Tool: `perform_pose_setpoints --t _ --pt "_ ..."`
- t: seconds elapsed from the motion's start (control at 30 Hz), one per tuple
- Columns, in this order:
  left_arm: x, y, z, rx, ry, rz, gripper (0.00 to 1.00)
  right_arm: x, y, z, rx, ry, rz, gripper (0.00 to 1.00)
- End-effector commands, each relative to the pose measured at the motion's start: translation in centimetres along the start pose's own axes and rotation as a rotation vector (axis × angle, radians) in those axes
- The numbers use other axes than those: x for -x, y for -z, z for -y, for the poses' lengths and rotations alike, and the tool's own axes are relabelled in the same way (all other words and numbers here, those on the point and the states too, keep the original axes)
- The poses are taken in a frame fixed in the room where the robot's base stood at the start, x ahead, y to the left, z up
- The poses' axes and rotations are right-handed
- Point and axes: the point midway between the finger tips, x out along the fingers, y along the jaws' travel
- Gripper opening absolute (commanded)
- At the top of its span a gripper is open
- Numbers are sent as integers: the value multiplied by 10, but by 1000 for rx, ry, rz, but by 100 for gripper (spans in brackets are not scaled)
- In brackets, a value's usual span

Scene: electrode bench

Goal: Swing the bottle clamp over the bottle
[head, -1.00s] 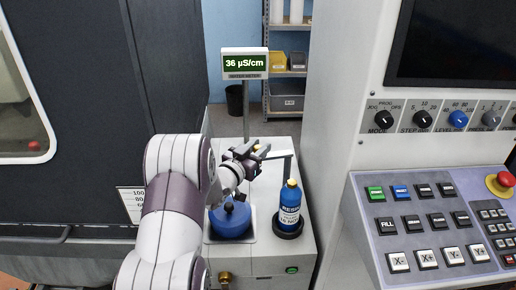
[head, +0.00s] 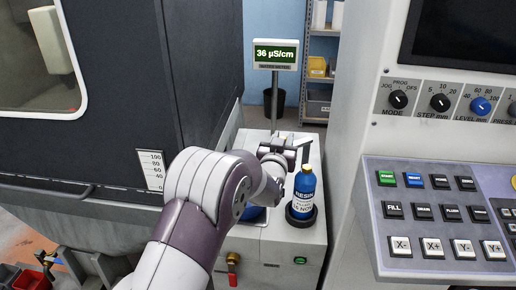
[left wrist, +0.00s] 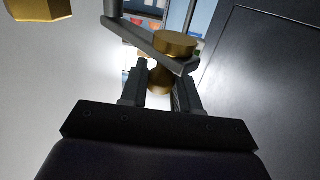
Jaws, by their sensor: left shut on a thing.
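The blue bottle (head: 304,192) with a white label stands upright in a dark round holder (head: 301,219) on the grey cabinet. The bottle clamp's grey bar (head: 305,152) shows just behind and above the bottle top; I cannot tell whether it lies over the cap. My left gripper (head: 285,143) is at the bar, left of and behind the bottle top. In the left wrist view, its fingers (left wrist: 160,88) are shut on the clamp's brass ball knob (left wrist: 160,79). The bar (left wrist: 142,40) with a brass disc crosses just beyond. My right gripper is not in view.
The meter (head: 275,54) on its post stands behind the cabinet. A blue container (head: 254,213) is mostly hidden by my left arm. The control panel (head: 440,215) stands close on the right, the dark machine (head: 120,80) on the left.

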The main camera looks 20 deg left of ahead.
Motion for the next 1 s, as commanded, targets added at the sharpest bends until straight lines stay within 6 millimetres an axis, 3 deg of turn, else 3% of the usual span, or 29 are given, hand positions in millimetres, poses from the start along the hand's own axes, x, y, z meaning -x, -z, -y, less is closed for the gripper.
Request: perform_pose_setpoints --t 0.1,0.5,1.0 --pt "5 2 -15 3 94 -4 0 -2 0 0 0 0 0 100" --pt "18 6 -36 1 398 -4 0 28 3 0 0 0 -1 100" --pt "21 5 -46 4 535 -8 0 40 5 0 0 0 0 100"
